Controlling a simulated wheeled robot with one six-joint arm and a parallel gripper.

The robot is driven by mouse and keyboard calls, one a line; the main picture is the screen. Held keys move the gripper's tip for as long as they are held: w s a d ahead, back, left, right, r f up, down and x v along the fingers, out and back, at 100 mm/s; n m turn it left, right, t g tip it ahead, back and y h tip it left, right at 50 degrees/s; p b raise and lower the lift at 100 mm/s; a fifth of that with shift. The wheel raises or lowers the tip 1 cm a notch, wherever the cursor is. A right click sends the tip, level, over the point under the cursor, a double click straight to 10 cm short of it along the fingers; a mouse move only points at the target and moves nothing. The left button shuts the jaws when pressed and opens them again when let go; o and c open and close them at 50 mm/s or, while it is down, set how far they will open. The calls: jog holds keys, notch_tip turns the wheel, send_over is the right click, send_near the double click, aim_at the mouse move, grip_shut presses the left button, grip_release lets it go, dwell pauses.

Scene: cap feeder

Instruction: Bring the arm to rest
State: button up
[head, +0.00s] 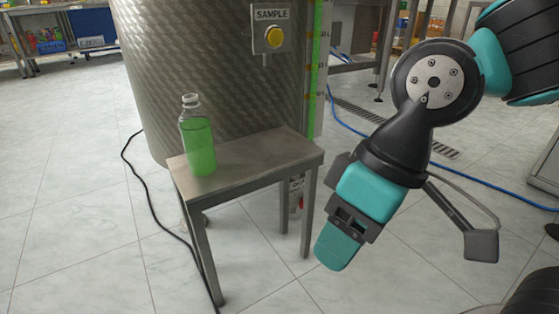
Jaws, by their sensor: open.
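My arm (403,142) hangs in from the upper right in the head view, teal and black, bent downward. My gripper (338,243) points down and left at its end, in the air to the right of a small metal stand. Its jaws are open, seen from the side, and I see nothing held between them. A clear bottle of green liquid (200,145) stands upright on the stand's top (255,160). The bottle's mouth shows no cap. My gripper is well apart from the bottle.
A large metal tank (205,60) with a SAMPLE panel and yellow button (273,38) stands behind the stand. A black cable (152,210) and a blue hose (490,190) lie on the tiled floor.

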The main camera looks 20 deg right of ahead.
notch_tip(320, 180, up, 62)
jog(key=p, duration=6.1)
jog(key=shift+r, duration=0.2)
